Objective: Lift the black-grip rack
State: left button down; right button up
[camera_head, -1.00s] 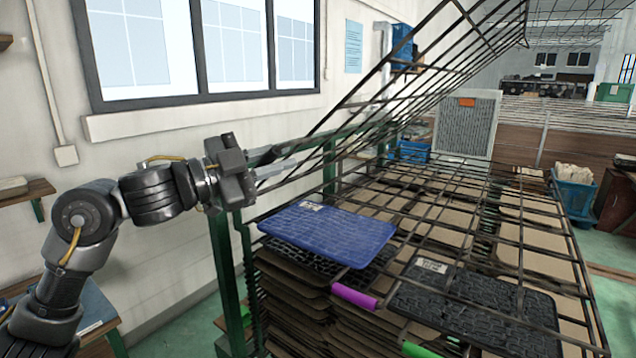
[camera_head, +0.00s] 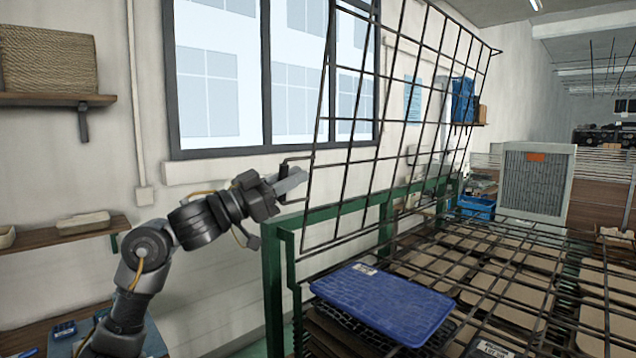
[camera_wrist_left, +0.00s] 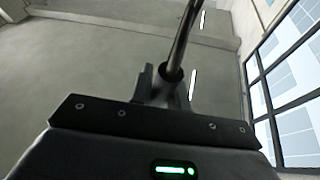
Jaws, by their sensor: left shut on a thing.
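The wire rack with the black grip (camera_head: 322,115) stands tilted steeply up at the left end of the frame, in front of the window. Its dark grip (camera_head: 290,161) sticks out from the left edge. My left gripper (camera_head: 288,181) is shut on this grip, at the rack's left side. In the left wrist view a dark rod (camera_wrist_left: 183,40) with a round collar runs up from between the fingers, which are mostly hidden by the gripper body. My right gripper is in neither view.
A green frame (camera_head: 271,290) carries the racks. Another wire rack lies flat below, over several brown panels (camera_head: 512,310). A blue panel (camera_head: 383,300) lies on the left stack. A grey box unit (camera_head: 535,185) stands behind. Shelves (camera_head: 60,98) are on the left wall.

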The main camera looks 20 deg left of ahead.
pick_arm(q)
jog(key=shift+w+f, duration=0.1)
jog(key=shift+f, duration=0.05)
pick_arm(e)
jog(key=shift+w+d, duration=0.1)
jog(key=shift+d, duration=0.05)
pick_arm(q)
jog(key=c, duration=1.3)
grip_release()
jog(key=shift+c, duration=0.2)
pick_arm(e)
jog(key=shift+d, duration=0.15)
